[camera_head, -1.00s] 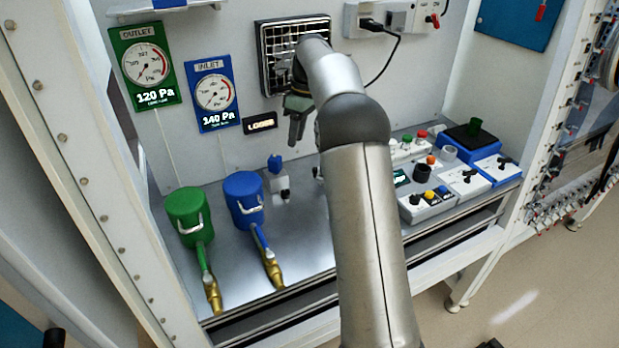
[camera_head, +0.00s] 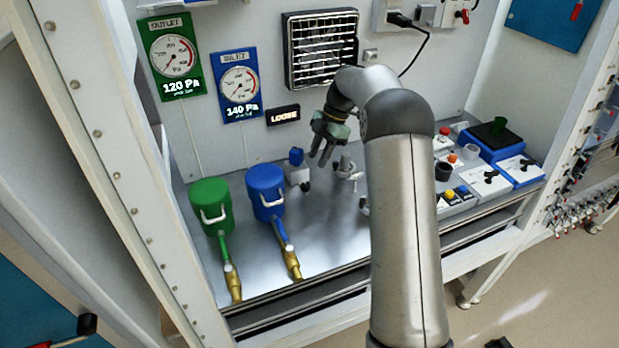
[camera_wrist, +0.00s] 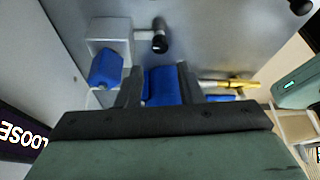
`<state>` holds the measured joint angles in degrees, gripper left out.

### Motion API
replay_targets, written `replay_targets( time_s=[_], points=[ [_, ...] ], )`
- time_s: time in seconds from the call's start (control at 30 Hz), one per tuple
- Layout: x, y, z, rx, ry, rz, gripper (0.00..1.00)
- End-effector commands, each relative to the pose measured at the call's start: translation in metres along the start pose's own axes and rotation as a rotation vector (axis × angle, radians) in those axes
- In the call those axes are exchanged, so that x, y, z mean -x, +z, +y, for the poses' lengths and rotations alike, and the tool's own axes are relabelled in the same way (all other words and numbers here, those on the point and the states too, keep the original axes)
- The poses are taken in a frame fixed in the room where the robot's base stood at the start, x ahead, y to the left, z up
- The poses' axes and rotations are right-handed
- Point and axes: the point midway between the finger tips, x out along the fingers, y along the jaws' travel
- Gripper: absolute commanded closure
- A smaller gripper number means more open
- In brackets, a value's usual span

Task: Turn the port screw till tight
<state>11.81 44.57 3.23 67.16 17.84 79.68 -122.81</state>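The port screw appears to be the blue knob (camera_head: 296,157) on a small white block (camera_head: 298,176) on the bench, below a black sign (camera_head: 283,114) reading LOOSE. My gripper (camera_head: 322,158) is just right of the knob, apart from it, fingers pointing down. In the wrist view the blue knob (camera_wrist: 106,68) is left of my fingers (camera_wrist: 160,92), on a pale block (camera_wrist: 108,30) with a black-ended side fitting (camera_wrist: 158,40). The fingers are apart with nothing held. A blue canister shows between them, farther off. The sign (camera_wrist: 22,132) is at the lower left there.
A green canister (camera_head: 211,205) and a blue canister (camera_head: 266,191) with brass-ended hoses stand left of the block. A metal fitting (camera_head: 346,168) stands right of it. Control boxes (camera_head: 487,180) fill the right side. The front bench centre is clear.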

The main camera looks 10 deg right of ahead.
Motion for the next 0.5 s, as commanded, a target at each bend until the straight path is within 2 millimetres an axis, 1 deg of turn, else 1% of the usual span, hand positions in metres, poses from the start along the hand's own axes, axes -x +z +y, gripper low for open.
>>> replay_targets(
  time_s=[0.03,0.1,0.3,0.4,0.5],
  points=[
    [-0.011,-0.001,-0.001,-0.001,-0.005,0.002,0.66],
    [-0.026,-0.001,-0.001,-0.002,-0.005,0.002,0.66],
    [-0.063,-0.001,-0.001,-0.002,-0.003,0.001,0.66],
    [-0.075,-0.001,0.000,-0.002,-0.002,0.001,0.66],
    [-0.083,0.000,0.000,-0.001,-0.001,0.000,0.66]
  ],
)
